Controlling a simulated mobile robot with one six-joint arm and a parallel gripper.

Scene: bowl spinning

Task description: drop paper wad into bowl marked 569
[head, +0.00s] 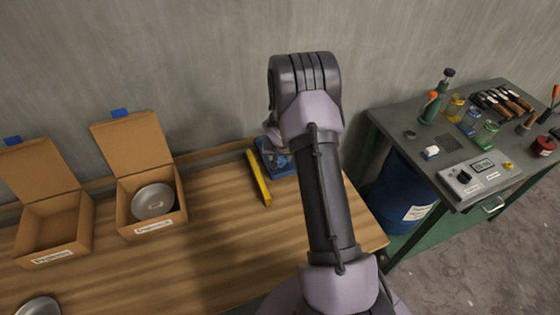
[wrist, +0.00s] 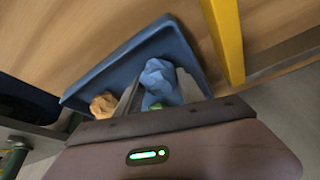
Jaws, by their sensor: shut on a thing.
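In the wrist view my gripper (wrist: 160,86) is shut on a crumpled blue paper wad (wrist: 157,76), above or in a blue tray (wrist: 100,72). An orange wad (wrist: 103,105) lies in the tray, and a small green piece (wrist: 155,106) shows below the blue wad. In the head view my arm hides most of the gripper and part of the tray (head: 284,171). A metal bowl (head: 153,201) sits in the open middle box; its label is too small to read. Another metal bowl (head: 38,307) is cut off at the lower left, its marking not readable.
A yellow bar (head: 259,178) lies left of the tray; it also shows in the wrist view (wrist: 226,40). The left open box (head: 55,225) looks empty. A grey workbench (head: 400,130) with tools and jars stands right, over a blue barrel (head: 405,190). Bare wood lies between boxes and bar.

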